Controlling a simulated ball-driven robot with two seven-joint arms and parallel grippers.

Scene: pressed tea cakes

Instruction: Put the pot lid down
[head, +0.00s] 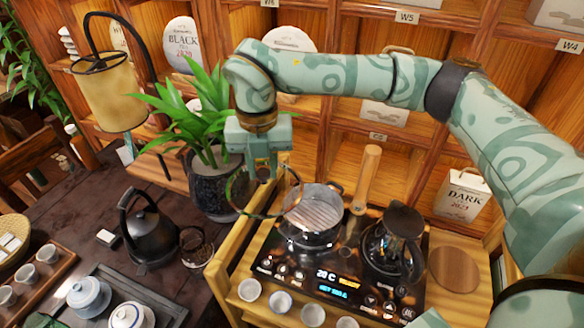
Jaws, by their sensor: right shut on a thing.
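My right gripper (264,176) points down, shut on the pot lid. The lid (240,208) looks clear, with a thin dark round rim; its knob is mostly hidden by the fingers. It hangs in the air, left of the glass pot (312,238) and in front of the plant pot, overlapping part of each in the picture. The glass pot stands on the left of the black stove (346,271), and its open top shows. Whether the lid touches anything cannot be told. My left gripper is not in view.
A dark glass kettle (398,243) stands on the stove's right side. A potted plant (213,190), black kettle (150,232) and lamp (108,92) are at left. Several small cups line the stand's front edge. A round wooden board (454,269) lies bare at right.

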